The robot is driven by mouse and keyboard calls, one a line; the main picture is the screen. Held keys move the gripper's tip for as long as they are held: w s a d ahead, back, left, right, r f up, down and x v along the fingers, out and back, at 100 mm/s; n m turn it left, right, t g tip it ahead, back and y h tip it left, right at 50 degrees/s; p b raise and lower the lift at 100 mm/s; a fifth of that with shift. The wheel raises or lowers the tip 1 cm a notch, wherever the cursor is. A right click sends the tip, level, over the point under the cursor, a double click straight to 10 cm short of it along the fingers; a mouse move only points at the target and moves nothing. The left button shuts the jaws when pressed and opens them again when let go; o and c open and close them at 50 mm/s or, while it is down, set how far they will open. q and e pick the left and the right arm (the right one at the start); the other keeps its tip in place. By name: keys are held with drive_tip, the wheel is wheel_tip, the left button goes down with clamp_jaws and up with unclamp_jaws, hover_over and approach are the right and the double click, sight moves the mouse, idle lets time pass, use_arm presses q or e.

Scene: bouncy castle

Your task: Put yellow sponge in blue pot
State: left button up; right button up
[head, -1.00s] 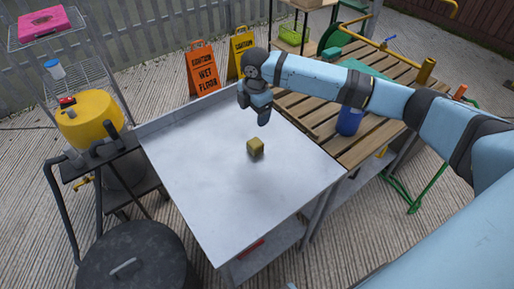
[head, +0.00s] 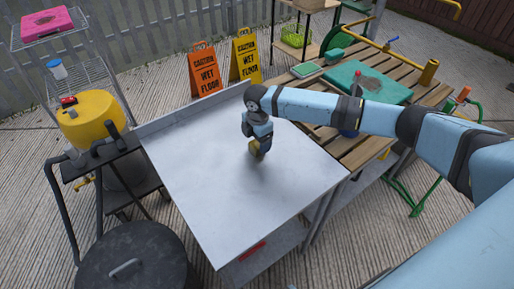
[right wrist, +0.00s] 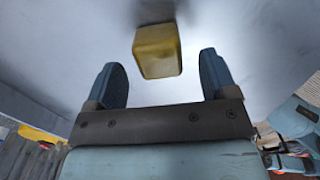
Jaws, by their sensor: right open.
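The yellow sponge (head: 255,156), a small block, sits on the grey metal table, partly hidden by my right gripper (head: 258,146) in the head view. In the right wrist view the sponge (right wrist: 158,50) lies just ahead of and between the two spread blue fingers of the right gripper (right wrist: 163,72). Clear gaps show on both sides of it. The right gripper is open and empty, pointing down. A blue container (head: 348,133), possibly the blue pot, stands on the wooden slatted table and is mostly hidden behind my right arm. My left gripper is not in view.
The metal table (head: 215,195) is otherwise clear, with a raised back edge. The slatted table (head: 335,150) adjoins it on the right and holds a green board (head: 365,82). A dark lidded barrel (head: 130,262) stands front left. Caution signs (head: 205,70) stand behind.

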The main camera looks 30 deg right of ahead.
sight(257, 143)
wheel_tip(257, 143, down, 3)
drive_tip(key=shift+r, duration=0.2)
drive_tip(key=c, duration=1.1)
drive_tip(key=shift+o, duration=0.2)
drive_tip(key=shift+r, duration=0.15)
wheel_tip(257, 143, up, 20)
drive_tip(key=p, duration=0.1)
drive_tip(key=shift+p, duration=0.3)
